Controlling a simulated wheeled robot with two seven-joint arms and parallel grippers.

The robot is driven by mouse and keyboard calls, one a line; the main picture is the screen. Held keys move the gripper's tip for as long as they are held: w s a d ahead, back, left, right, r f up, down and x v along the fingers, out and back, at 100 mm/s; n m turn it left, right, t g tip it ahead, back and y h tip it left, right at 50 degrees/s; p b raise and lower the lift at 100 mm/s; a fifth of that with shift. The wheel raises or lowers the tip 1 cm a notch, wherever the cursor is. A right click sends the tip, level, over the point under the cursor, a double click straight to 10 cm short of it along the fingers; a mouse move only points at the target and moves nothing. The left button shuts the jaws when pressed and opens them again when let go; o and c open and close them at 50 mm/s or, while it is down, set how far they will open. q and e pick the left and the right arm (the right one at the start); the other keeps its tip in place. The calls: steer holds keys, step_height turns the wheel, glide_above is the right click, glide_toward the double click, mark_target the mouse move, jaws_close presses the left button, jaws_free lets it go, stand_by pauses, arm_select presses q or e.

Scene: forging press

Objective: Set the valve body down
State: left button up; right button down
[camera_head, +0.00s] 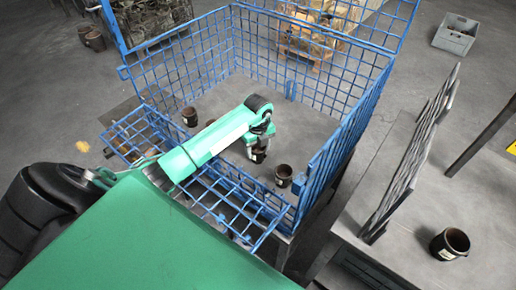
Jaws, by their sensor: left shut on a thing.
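My left arm reaches from the lower left over the folded-down front of a blue wire cage (376,98). My left gripper (259,146) points down inside the cage, shut on a small dark valve body (258,156). The held valve body looks upright and is partly covered by the gripper. I cannot tell whether it touches the grey cage floor (311,128). One similar dark part (189,116) stands on the floor to the left, and another (283,175) stands close by at the lower right. My right gripper is not in view.
A grey table (400,262) at the right carries another dark cylindrical part (449,244) and an upright grid panel (412,155). The cage's side walls stand up around the arm. The cage floor behind the gripper is clear. A grey crate (456,34) sits at the far right.

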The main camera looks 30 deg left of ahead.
arm_select(q)
steer(key=shift+f, duration=0.15)
steer(key=o, duration=0.8)
steer(key=shift+f, duration=0.1)
steer(key=o, duration=0.5)
steer(key=shift+c, duration=0.2)
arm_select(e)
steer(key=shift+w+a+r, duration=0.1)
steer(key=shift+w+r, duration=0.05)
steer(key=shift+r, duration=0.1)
